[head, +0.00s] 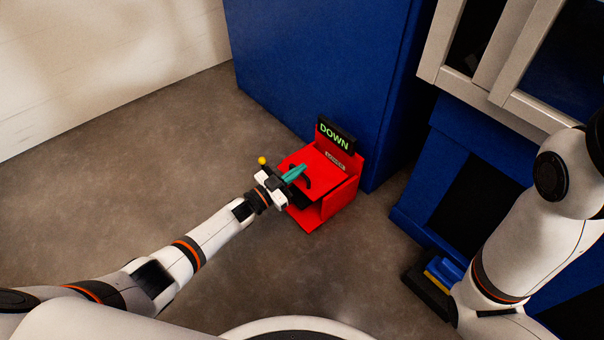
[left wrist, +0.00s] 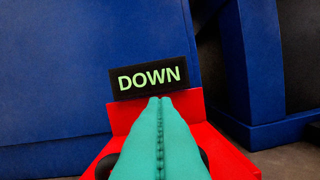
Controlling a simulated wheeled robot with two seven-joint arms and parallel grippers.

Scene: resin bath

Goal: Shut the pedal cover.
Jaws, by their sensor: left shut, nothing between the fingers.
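The red pedal box (head: 345,190) stands on the floor against the blue cabinet. Its sloping red top panel (head: 325,164) lies below a black sign reading "DOWN" (head: 334,135). The front of the box shows a dark opening above a red base plate; I cannot tell for certain which panel is the cover. My left gripper (head: 300,171) has teal fingers, shut and empty, over the left part of the box. In the left wrist view the shut fingers (left wrist: 160,125) point toward the sign and hide the middle of the box; contact cannot be told. My right gripper is not in view.
A tall blue cabinet (head: 300,70) stands right behind the box. A yellow ball (head: 262,160) shows beside my left gripper. A blue and yellow item on a black base (head: 432,290) lies at the lower right, partly behind my right arm. Floor to the left is clear.

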